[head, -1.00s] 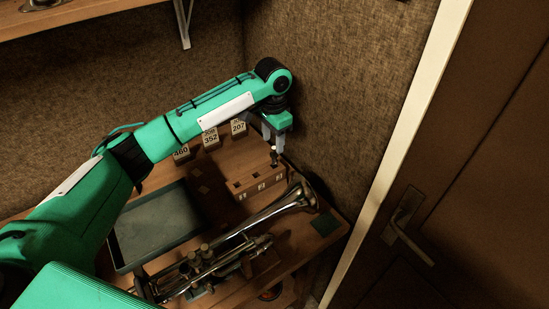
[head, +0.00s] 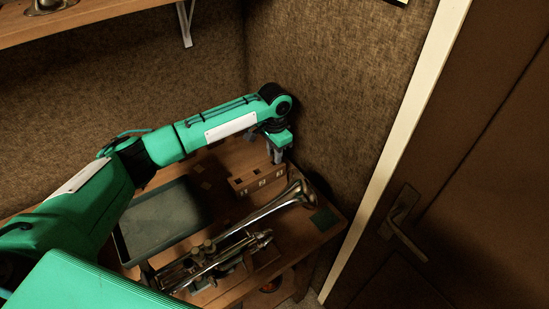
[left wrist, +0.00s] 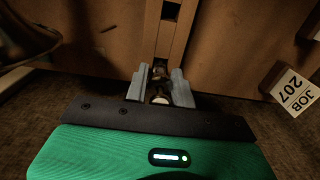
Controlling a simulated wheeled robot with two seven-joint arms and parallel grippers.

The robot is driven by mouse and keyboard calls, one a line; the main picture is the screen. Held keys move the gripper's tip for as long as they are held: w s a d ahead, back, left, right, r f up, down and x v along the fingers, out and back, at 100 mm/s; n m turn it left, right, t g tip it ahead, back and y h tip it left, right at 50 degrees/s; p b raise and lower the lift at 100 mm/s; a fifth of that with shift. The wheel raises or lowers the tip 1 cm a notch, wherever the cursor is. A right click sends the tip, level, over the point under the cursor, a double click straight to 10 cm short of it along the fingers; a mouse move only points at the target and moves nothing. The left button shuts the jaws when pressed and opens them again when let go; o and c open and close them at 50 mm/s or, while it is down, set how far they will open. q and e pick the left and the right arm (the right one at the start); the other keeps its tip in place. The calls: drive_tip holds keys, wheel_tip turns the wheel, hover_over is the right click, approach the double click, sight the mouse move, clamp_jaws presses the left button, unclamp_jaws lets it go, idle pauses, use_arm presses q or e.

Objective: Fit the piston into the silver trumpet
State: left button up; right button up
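The silver trumpet (head: 262,213) lies on the bench in the head view, its bell toward the back right and its valves toward the front. The wooden block (head: 243,186) with square holes stands behind it. My left gripper (head: 277,157) is low at the right end of this block. In the left wrist view, a small piston-like part (left wrist: 160,86) with a pale end sits between the two grey fingers of my left gripper (left wrist: 160,80). The fingers flank it closely; whether they press on it is unclear. The piston is hidden in the head view. My right gripper is out of view.
A shallow grey-lined tray (head: 120,244) lies left of the trumpet. A dark green square (head: 323,220) is near the bench's right edge. A numbered job tag (left wrist: 293,92) stands near the gripper. Felt walls close in behind; a door (head: 470,200) is at right.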

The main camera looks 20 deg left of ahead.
use_arm(q)
clamp_jaws()
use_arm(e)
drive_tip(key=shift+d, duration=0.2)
